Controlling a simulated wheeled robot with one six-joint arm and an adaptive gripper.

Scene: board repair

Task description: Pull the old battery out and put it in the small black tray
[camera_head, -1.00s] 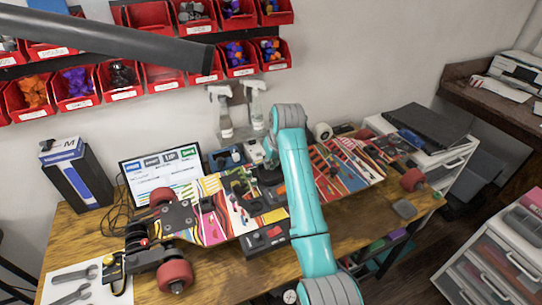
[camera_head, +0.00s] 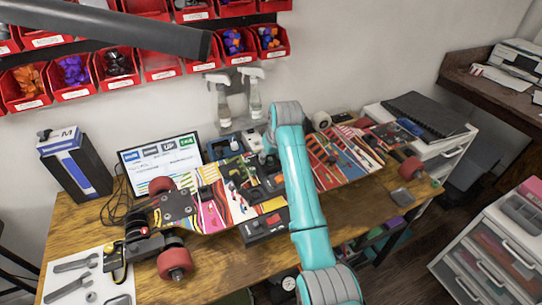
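An electric skateboard with a colourful deck (camera_head: 208,217) lies upside down across the wooden table, its wheels up. Dark parts sit in its middle, and I cannot tell which of them is the old battery. A black box with red marks (camera_head: 265,228) is at the board's near edge. My gripper (camera_head: 268,182) is low over the middle of the board, small and dark against dark parts and partly behind my teal arm. I cannot see whether its fingers are open or hold anything. A small dark tray (camera_head: 403,197) lies on the table's right part.
A screen (camera_head: 160,162) and a black-and-blue box (camera_head: 75,165) stand at the back left. Spray bottles (camera_head: 254,95) stand behind the board. Wrenches lie on a white sheet (camera_head: 92,265) at front left. Red bins hang above. Bare table surrounds the small tray.

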